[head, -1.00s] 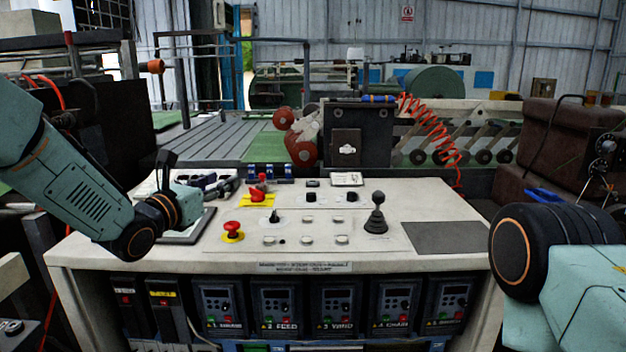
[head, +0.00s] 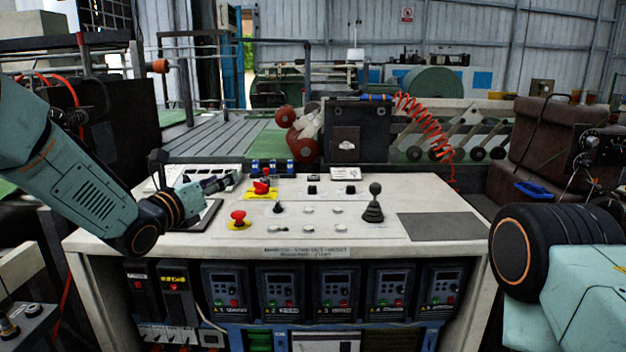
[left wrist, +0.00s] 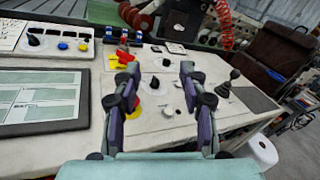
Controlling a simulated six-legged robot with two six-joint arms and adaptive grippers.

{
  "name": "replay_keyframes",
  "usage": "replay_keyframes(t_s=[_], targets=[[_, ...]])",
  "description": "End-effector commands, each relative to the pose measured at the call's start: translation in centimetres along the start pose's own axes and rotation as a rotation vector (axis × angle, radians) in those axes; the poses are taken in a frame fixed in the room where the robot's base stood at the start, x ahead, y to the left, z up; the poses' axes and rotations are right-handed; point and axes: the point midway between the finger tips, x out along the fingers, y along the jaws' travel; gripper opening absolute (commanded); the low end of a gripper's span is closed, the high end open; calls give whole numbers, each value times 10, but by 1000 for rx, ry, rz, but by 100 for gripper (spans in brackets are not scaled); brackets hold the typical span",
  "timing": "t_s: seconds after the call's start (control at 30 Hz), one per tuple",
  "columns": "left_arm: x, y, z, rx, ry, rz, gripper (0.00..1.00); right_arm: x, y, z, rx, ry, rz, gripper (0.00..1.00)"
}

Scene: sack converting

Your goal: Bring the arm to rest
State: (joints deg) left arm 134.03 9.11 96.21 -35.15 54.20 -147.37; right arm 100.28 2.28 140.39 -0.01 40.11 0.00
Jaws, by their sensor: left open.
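My left gripper (head: 222,184) reaches in from the left over the control desk (head: 420,195) in the head view. In the left wrist view its two fingers (left wrist: 158,95) stand wide apart with nothing between them. They are above the pale desk top, with the red emergency button on yellow partly behind the left finger. In the head view that emergency button (head: 238,217) is in front of the gripper. My right arm shows at the right edge of the head view, but its gripper is outside the picture.
A red switch on yellow (head: 261,187), a black joystick (head: 373,203) and several small knobs stand up from the desk. A dark tablet (left wrist: 40,100) lies on the left. The grey pad (head: 438,226) at the right is bare. Drive units (head: 280,290) line the desk front.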

Motion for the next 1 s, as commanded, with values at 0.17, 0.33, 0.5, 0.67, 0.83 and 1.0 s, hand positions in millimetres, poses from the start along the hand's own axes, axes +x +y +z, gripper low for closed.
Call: replay_keyframes(t_s=[0.17, 0.33, 0.5, 0.67, 0.83, 1.0], targets=[[-4, 6, -10, -256, 18, 36, 43, 0, 0, 0, 0, 0, 0, 0], [-17, 14, -34, -635, 42, 110, 43, 0, 0, 0, 0, 0, 0, 0], [-37, 25, -81, -1066, 63, 232, 43, 4, 0, 0, 0, 0, 0, 0], [-67, 35, -143, -1471, 60, 398, 43, 11, 0, 0, 0, 0, 0, 0], [-112, 45, -222, -1886, 4, 638, 43, 21, 0, 0, 0, 0, 0, 0], [-176, 49, -308, -2253, -142, 949, 43, 34, 0, 0, 0, 0, 0, 0]])
